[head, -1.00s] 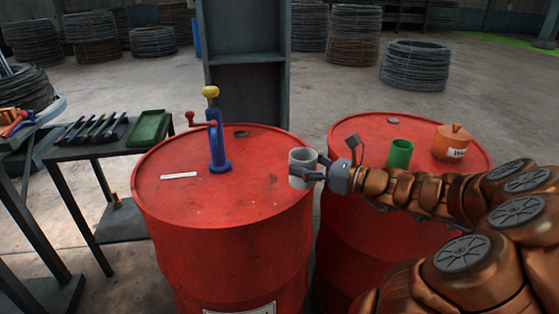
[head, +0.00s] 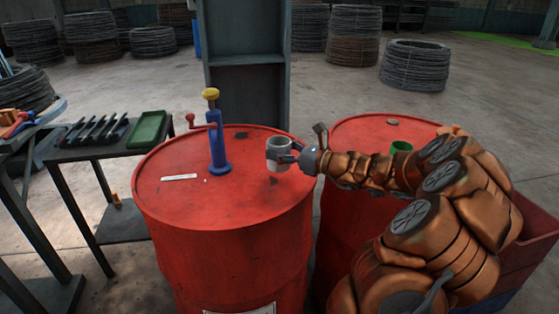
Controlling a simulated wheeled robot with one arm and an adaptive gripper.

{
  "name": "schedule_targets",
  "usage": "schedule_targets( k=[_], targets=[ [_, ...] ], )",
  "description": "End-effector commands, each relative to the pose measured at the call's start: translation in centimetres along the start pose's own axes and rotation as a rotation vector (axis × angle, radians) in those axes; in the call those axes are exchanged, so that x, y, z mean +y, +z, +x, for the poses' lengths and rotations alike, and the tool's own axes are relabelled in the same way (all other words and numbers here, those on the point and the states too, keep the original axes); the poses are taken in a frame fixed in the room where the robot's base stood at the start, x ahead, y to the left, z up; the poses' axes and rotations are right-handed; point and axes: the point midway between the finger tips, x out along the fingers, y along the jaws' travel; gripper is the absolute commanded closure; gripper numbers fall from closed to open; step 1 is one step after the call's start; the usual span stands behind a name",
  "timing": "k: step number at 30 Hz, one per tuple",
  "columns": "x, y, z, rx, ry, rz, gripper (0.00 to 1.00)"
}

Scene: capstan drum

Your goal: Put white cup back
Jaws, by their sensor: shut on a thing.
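The white cup (head: 279,147) is upright at the right part of the left red drum's top (head: 222,200). My gripper (head: 284,156) is shut on the cup, reaching it from the right. The gripper fingers hide part of the cup's side. Whether the cup's base touches the drum top or hangs just above it, I cannot tell.
A blue hand-crank device with a yellow knob (head: 217,140) stands on the left drum, left of the cup. A white strip (head: 179,177) lies near it. A green cup (head: 401,147) is on the right drum (head: 350,130), partly behind my arm. A green tray (head: 147,128) is on the side table.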

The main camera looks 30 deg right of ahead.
Motion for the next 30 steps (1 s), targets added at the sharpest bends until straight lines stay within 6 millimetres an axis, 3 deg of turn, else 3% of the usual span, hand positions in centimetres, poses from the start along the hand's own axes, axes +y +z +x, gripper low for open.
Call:
schedule_targets(
  k=[3, 9, 23, 24, 30],
  targets=[
    [0.0, -1.7, 0.0, 0.001, 0.0, 0.004, 0.77],
    [0.0, -3.4, 0.0, 0.001, -0.001, 0.001, 0.77],
    [0.0, -3.8, 0.0, -0.001, 0.0, -0.001, 0.77],
    [0.0, -3.8, 0.0, -0.001, 0.0, -0.001, 0.32],
    [0.0, -3.8, 0.0, 0.0, 0.0, -0.001, 0.11]
  ],
)
